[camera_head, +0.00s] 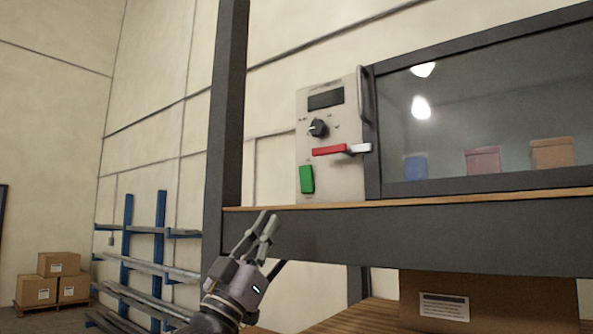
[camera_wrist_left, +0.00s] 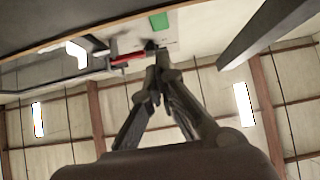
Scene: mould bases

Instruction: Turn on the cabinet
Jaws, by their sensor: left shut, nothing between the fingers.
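The cabinet's control panel (camera_head: 342,178) stands at the left end of the glass-fronted cabinet (camera_head: 480,120) in the head view. It carries a dark display (camera_head: 325,100), a black knob (camera_head: 318,128), a red lever with a white end (camera_head: 329,150) and a green button (camera_head: 306,179). The green button (camera_wrist_left: 159,21) and red lever (camera_wrist_left: 127,58) also show in the left wrist view, upside down. My left gripper (camera_head: 268,219) is shut and empty, below and left of the green button, apart from it in the head view. My right gripper is out of view.
The cabinet rests on a shelf with a wooden edge (camera_head: 410,200) and dark beam (camera_head: 400,235). A dark upright post (camera_head: 227,110) stands left of the panel. A cardboard box (camera_head: 500,305) sits below. Blue racks (camera_head: 128,225) and stacked boxes (camera_head: 58,264) are farther left.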

